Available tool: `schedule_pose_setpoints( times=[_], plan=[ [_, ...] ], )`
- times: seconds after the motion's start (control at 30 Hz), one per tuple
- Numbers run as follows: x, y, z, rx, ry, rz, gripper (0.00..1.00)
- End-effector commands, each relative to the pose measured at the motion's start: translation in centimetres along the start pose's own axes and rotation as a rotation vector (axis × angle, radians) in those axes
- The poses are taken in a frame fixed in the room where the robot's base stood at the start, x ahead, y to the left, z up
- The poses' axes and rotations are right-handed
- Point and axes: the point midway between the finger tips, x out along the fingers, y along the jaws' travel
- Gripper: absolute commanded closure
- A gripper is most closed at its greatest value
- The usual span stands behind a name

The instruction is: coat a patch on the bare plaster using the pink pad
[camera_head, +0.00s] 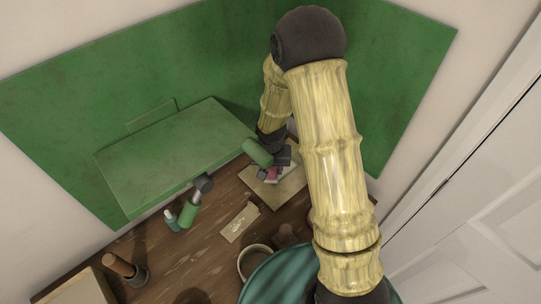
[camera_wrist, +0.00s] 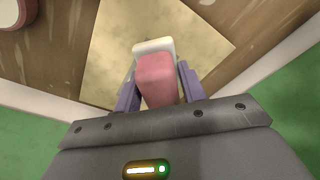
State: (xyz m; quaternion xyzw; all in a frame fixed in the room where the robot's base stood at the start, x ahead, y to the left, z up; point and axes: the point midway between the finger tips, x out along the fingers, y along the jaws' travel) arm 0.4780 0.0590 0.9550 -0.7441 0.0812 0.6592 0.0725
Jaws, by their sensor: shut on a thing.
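The pink pad (camera_wrist: 158,82) has a white layer at its far end and sits between the purple fingers of my gripper (camera_wrist: 157,86), which is shut on it. In the head view the pad (camera_head: 271,174) is a small pink patch, partly hidden by my gripper (camera_head: 273,170). The bare plaster is a pale, blotchy tan square board (camera_wrist: 207,45) under and beyond the pad; it also shows in the head view (camera_head: 287,191), partly covered by my arm. I cannot tell whether the pad touches it. No distinct coated patch shows on the visible plaster.
The board lies on a brown wooden top (camera_head: 215,246). A green-handled hammer (camera_head: 190,208), a small tan card (camera_head: 239,222), a pale ring-like rim (camera_head: 246,262) and a wooden-handled tool (camera_head: 120,266) lie to its left and front. A green box (camera_head: 170,155) and green panels stand behind.

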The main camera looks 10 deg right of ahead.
Motion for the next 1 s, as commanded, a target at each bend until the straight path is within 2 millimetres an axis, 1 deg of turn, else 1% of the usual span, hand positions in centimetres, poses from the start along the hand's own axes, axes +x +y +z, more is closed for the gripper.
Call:
schedule_pose_setpoints(
  times=[0.03, 0.5, 0.67, 1.0],
  plan=[
    [-0.9, 0.0, -0.1, 0.0, 0.0, 0.0, 0.78],
    [-4.9, 0.0, -0.6, -0.001, 0.0, 0.0, 0.78],
    [-5.4, 0.0, -0.7, -0.002, 0.0, 0.0, 0.78],
    [-5.3, 0.1, -0.7, 0.0, 0.0, 0.0, 0.78]
  ],
)
